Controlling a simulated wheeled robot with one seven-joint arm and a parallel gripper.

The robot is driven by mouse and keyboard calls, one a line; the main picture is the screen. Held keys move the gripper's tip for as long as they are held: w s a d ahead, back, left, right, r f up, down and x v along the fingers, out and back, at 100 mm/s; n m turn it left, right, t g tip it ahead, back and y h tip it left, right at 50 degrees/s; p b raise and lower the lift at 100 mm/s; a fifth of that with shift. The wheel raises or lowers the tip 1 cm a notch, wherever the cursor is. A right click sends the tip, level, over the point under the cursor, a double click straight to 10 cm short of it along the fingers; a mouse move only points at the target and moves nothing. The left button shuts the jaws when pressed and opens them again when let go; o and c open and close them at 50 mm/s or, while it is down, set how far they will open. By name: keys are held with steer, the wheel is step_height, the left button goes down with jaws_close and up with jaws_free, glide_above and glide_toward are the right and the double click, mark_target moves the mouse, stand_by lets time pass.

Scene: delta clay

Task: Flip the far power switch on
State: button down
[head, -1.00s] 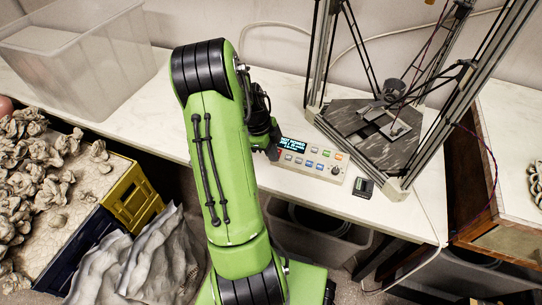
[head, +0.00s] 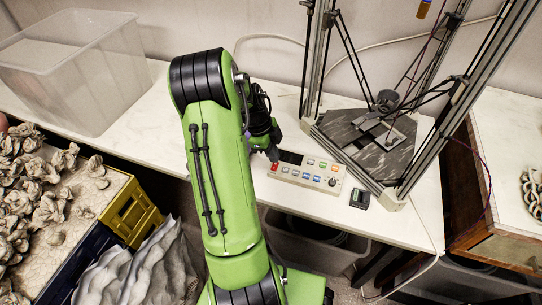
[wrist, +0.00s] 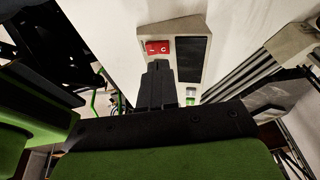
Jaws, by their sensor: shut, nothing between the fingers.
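A pale control panel (head: 309,181) lies on the white bench, with coloured buttons, a knob and a dark screen. A red switch (head: 275,167) is at its left end. In the wrist view the red switch (wrist: 158,47) shows white marks beside the dark screen (wrist: 193,59). My gripper (head: 272,153) is shut and empty, pointing down at the panel's left end by the switch. In the wrist view its closed fingertips (wrist: 158,66) sit just below the red switch; I cannot tell whether they touch it. No second power switch is clearly visible.
A delta printer frame (head: 370,140) stands behind and right of the panel. A small dark device (head: 360,198) lies to the panel's right. A clear bin (head: 75,75) is at the left of the bench. Bare bench lies between bin and arm.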

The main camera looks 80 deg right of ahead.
mark_target(274, 169)
steer(key=p+v, duration=0.2)
steer(key=v, duration=0.9)
steer(key=shift+r+p, duration=0.25)
steer(key=shift+p, duration=0.1)
steer(key=shift+a, duration=0.2)
steer(key=a+p, duration=0.1)
steer(key=p, duration=0.3)
steer(key=shift+a+f, duration=0.1)
steer(key=shift+a, duration=0.05)
steer(key=shift+f, duration=0.1)
steer(key=b+x, duration=0.1)
steer(key=x, duration=0.3)
steer(key=b+x, duration=0.1)
steer(key=x, duration=0.4)
steer(key=w+b+x, duration=0.1)
steer(key=x, duration=0.3)
steer(key=shift+d+f, duration=0.25)
steer(key=shift+f, duration=0.2)
